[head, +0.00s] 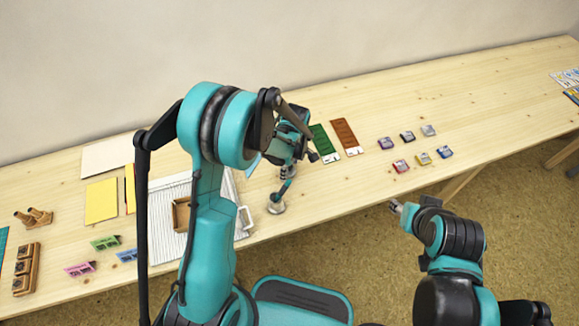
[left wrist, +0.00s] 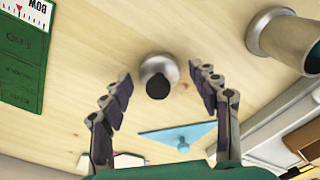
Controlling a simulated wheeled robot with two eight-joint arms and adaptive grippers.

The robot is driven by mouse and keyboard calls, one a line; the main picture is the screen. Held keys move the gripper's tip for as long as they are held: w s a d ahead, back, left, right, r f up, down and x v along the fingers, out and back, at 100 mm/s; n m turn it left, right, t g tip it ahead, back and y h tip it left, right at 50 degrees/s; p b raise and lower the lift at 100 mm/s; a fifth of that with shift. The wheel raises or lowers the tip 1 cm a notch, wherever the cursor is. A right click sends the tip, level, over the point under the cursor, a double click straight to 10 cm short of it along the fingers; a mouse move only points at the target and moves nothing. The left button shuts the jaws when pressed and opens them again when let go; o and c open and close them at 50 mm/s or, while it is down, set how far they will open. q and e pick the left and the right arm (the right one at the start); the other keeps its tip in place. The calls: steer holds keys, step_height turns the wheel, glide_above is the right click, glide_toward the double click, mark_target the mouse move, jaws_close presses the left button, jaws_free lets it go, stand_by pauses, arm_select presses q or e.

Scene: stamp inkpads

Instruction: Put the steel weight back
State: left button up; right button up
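The steel weight (left wrist: 158,76), a round shiny piece with a black knob, stands on the table in the left wrist view. My left gripper (left wrist: 160,88) is open, with its fingers on either side of the weight and gaps visible between. In the head view my left gripper (head: 289,172) is low over the table and my own arm hides much of this spot; I cannot make out the weight there. My right gripper (head: 397,206) is off the table's front edge, away from the weight; its fingers are too small to read.
A metallic cylinder (left wrist: 284,42) stands close beside the weight, and shows in the head view (head: 276,206). A green card (head: 322,143) and a brown card (head: 345,135) lie to the right. A blue triangle (left wrist: 180,136) lies close by. Several small inkpads (head: 423,159) sit farther right.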

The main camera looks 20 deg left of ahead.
arm_select(q)
steer(key=shift+r, duration=0.2)
step_height(320, 180, up, 11)
steer(key=p, duration=0.4)
steer(key=s+a+r+m+t, duration=0.3)
steer(key=s+r+m+t, duration=0.4)
steer(key=s+r+m, duration=0.7)
steer(key=shift+s+m+h, duration=0.4)
steer(key=shift+s+m, duration=0.5)
steer(key=shift+s, duration=0.6)
